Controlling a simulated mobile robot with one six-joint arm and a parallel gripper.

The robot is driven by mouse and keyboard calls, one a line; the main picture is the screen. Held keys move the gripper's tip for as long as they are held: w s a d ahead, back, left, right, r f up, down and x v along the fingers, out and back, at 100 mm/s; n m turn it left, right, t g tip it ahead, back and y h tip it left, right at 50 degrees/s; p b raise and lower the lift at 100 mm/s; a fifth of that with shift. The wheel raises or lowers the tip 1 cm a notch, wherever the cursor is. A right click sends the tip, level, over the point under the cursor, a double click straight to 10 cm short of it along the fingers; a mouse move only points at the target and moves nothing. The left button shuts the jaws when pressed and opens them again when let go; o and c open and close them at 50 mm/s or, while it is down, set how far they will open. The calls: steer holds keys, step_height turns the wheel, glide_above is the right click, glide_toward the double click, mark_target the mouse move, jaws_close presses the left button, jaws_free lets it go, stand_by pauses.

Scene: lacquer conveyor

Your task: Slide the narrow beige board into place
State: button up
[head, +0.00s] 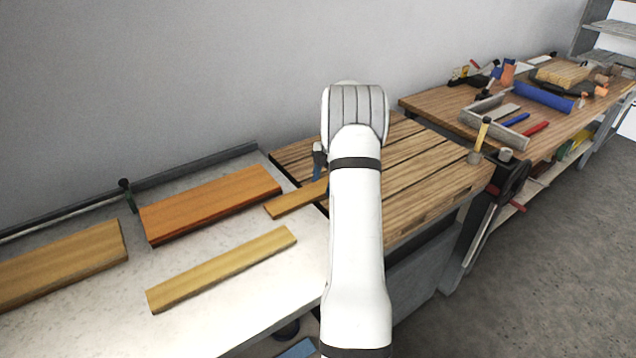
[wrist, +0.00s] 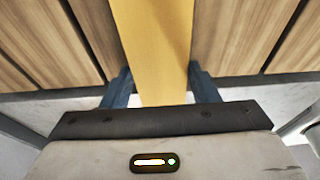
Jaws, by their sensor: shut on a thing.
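A narrow beige board (head: 290,201) lies across the seam between the pale work surface and the slatted wooden bench (head: 430,175). Its left end shows in the head view; the rest is hidden behind my arm. My gripper (wrist: 159,78) is shut on this board, with one blue finger on each side. In the wrist view the board (wrist: 157,35) runs straight away from the gripper over the wooden slats. In the head view my gripper is mostly hidden behind my arm, with only a bit of blue showing. The board's far end is not visible.
An orange-brown board (head: 210,203), a pale yellow board (head: 222,268) and a wider tan board (head: 62,263) lie on the pale surface (head: 255,315). A raised rail runs along the back. A clamp (head: 510,180) and a tool bench (head: 560,125) stand to the right.

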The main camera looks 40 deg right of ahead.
steer(key=shift+d+p, duration=2.25)
steer(key=shift+d, duration=4.55)
steer(key=o, duration=1.2)
steer(key=shift+o, duration=0.2)
steer(key=shift+b+v, duration=0.3)
steer(key=shift+v, duration=3.6)
